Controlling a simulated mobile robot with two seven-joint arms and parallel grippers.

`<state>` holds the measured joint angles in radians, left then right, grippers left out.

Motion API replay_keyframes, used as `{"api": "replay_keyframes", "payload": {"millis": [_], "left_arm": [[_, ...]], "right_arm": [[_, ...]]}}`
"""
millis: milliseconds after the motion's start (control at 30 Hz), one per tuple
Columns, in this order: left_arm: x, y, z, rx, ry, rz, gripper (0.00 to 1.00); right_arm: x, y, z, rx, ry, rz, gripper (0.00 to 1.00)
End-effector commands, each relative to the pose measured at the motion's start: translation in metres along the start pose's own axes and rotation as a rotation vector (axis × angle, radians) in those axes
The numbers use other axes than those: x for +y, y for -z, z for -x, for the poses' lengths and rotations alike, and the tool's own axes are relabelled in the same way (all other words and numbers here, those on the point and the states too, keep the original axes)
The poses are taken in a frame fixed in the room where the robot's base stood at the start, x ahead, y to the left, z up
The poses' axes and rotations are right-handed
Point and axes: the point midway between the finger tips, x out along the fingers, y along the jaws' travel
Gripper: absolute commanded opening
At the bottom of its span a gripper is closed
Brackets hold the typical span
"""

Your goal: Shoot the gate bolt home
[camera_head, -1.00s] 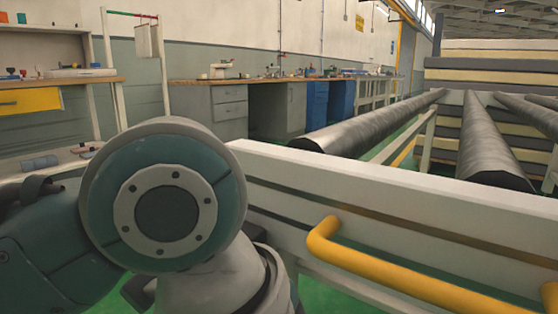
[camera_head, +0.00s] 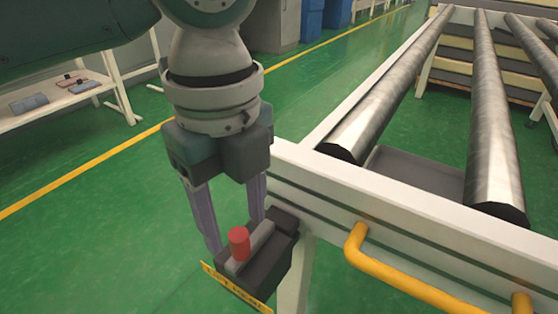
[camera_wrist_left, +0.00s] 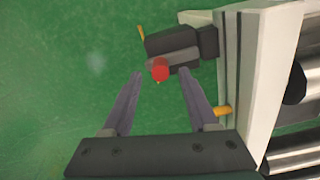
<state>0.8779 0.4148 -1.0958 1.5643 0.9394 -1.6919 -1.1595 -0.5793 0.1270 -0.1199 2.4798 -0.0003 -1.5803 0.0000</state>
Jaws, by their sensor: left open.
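The gate bolt has a dark housing (camera_head: 268,268), a grey sliding bar (camera_head: 250,247) and a red knob (camera_head: 239,243) standing up from it. It is fixed at the left end of the white conveyor frame. My left gripper (camera_head: 236,232) is open, pointing down, with its two fingers apart and the knob showing between and just beyond them. In the left wrist view the red knob (camera_wrist_left: 160,69) lies ahead between the open fingertips (camera_wrist_left: 161,74), apart from both. My right gripper is out of view.
The white frame (camera_head: 400,208) carries metal rollers (camera_head: 493,130) and a yellow handle (camera_head: 400,281) on its near side. A yellow label (camera_head: 235,288) edges the bolt housing. A white bench (camera_head: 75,92) stands at left. Green floor (camera_head: 110,230) is clear.

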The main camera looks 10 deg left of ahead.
Motion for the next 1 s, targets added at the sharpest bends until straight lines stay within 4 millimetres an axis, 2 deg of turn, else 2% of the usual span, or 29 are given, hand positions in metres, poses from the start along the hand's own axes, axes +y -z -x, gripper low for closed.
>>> {"api": "replay_keyframes", "payload": {"millis": [33, 200, 567, 1000], "left_arm": [[0.001, 0.001, -0.013, 0.002, -0.002, 0.0, 0.59], [0.0, 0.0, -0.03, 0.0, 0.0, 0.0, 0.59], [0.0, 0.001, -0.034, 0.0, 0.001, 0.0, 0.58], [0.0, 0.001, -0.034, 0.0, 0.001, 0.0, 0.09]], "right_arm": [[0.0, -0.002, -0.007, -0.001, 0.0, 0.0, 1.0], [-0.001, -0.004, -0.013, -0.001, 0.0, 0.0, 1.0], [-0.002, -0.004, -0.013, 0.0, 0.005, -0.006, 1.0], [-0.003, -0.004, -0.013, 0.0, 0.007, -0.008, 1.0]]}}
